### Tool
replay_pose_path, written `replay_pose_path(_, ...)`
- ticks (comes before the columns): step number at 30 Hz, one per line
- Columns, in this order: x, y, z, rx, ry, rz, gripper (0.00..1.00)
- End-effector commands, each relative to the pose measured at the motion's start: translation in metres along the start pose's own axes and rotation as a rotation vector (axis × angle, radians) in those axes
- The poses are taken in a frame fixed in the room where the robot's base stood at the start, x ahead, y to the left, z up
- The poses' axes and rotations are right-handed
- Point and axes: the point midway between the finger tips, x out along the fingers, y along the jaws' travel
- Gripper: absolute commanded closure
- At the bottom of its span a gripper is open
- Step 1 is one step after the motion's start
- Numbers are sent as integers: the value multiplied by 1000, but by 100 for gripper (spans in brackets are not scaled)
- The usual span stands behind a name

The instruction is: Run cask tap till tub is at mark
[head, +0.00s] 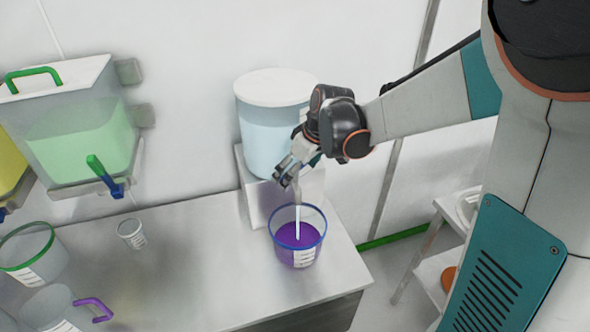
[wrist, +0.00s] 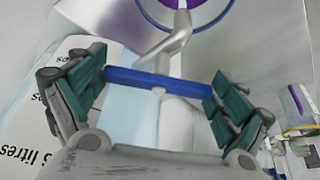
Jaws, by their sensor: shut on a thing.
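The cask (head: 265,125), pale blue with a white lid, stands on a light block stand at the back wall. Its grey tap (wrist: 165,45) has a blue bar handle (wrist: 150,78). My gripper (head: 285,174) is at the cask's front, shut on that handle, with the bar spanning between its teal pads in the wrist view. The blue-rimmed clear tub (head: 308,216) stands on the bench below the tap and holds purple liquid (head: 290,236). A thin whitish vertical streak runs down into it. The tub has a white marked label (head: 304,258); the level against its mark cannot be read.
A green-filled tank (head: 80,140) with its own tap hangs at the left, beside a yellow one (head: 10,160). A small cup (head: 132,233), a green-rimmed tub (head: 30,255) and a purple-handled jug (head: 50,305) stand on the bench. The bench middle is clear.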

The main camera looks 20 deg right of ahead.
Motion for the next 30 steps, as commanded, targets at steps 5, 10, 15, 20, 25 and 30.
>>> replay_pose_path(5,0,0,-4,-67,8,-25,32)
replay_pose_path(10,0,0,-6,-97,12,-36,32)
replay_pose_path(15,0,0,-8,-107,13,-39,32)
replay_pose_path(20,0,0,-9,-108,14,-40,32)
replay_pose_path(25,0,-1,-9,-109,14,-40,0)
replay_pose_path(30,0,-1,-9,-109,14,-40,0)
